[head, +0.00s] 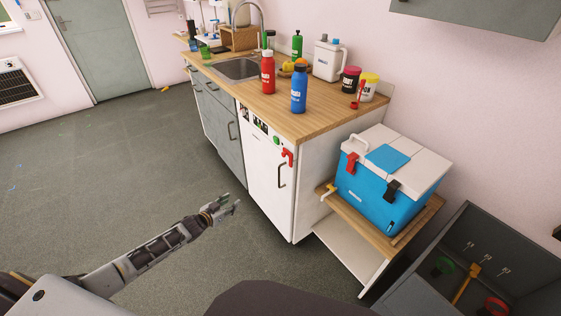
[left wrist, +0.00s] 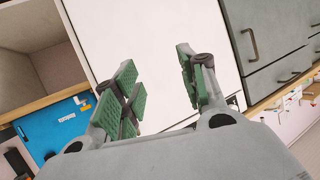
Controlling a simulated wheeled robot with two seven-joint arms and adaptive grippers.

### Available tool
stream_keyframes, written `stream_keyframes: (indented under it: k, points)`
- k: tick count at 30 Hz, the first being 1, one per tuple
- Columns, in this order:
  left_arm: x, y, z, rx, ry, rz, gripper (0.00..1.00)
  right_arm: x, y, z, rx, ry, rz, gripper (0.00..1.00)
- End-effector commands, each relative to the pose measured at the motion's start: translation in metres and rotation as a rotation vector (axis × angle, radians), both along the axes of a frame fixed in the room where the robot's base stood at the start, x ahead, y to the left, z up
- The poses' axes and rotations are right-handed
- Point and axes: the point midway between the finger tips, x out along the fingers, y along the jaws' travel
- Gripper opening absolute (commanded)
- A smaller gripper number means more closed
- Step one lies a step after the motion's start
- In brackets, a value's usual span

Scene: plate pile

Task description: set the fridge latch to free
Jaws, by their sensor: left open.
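The white fridge (head: 267,180) stands under the right end of the wooden counter, its door closed. A red latch (head: 287,157) sits at the top right of the door, above a dark vertical handle (head: 282,176). Whether the latch is free or locked is too small to tell. My left gripper (head: 231,203) is open and empty, in front of the fridge door and lower left of the latch, apart from both. In the left wrist view the green-padded fingers (left wrist: 158,90) are spread before the white door (left wrist: 150,40); the latch does not show there. My right gripper is not in view.
A blue cooler (head: 375,200) sits on a low wooden shelf right of the fridge. A grey open bin (head: 490,235) with tools is at lower right. Bottles, including a blue bottle (head: 299,92), stand on the counter (head: 322,112).

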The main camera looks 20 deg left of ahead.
Motion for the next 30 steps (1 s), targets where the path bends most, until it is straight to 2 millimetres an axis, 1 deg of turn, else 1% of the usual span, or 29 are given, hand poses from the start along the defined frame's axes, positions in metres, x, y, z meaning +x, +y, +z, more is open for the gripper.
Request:
stream_keyframes:
  k: [1,3,8,12,15,18,21,24,30]
  points:
    - [0.01,-0.005,0.016,-0.011,-0.037,-0.027,0.42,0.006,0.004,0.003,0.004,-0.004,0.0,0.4]
    - [0.021,-0.013,0.04,-0.035,-0.078,-0.06,0.42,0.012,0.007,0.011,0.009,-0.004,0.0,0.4]
    - [0.035,-0.035,0.092,-0.09,-0.163,-0.146,0.42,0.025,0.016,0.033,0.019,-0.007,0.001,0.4]
    - [0.039,-0.057,0.134,-0.138,-0.221,-0.225,0.42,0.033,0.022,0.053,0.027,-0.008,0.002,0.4]
    - [0.036,-0.073,0.16,-0.174,-0.253,-0.284,0.42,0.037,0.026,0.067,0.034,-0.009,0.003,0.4]
    - [0.031,-0.088,0.183,-0.206,-0.277,-0.338,0.42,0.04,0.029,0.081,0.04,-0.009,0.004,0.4]
    - [0.025,-0.1,0.198,-0.233,-0.29,-0.378,0.42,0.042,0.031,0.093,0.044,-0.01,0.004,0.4]
    - [0.021,-0.106,0.208,-0.248,-0.297,-0.404,0.42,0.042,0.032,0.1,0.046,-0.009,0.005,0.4]
    - [0.018,-0.111,0.214,-0.258,-0.299,-0.417,0.42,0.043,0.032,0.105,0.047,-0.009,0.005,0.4]
